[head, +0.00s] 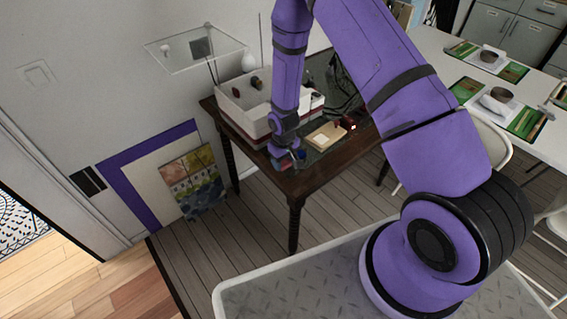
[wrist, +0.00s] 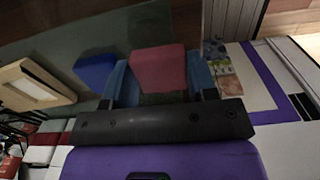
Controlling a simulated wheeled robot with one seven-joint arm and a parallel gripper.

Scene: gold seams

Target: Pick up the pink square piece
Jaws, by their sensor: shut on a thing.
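The pink square piece (wrist: 159,68) is a flat, dull pink block in the wrist view. My gripper (wrist: 161,82) is shut on it, with one blue finger at each side of the piece. In the head view my gripper (head: 283,162) is small and low at the near left corner of the dark wooden table (head: 310,183). The piece is too small there to make out clearly. I cannot tell whether it touches the table top.
A blue block (wrist: 95,70) lies just left of my gripper in the wrist view. A light wooden framed piece (head: 326,136) lies on the table to the right. A white box (head: 243,113) with items stands behind my gripper. Framed pictures (head: 193,182) lean against the wall.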

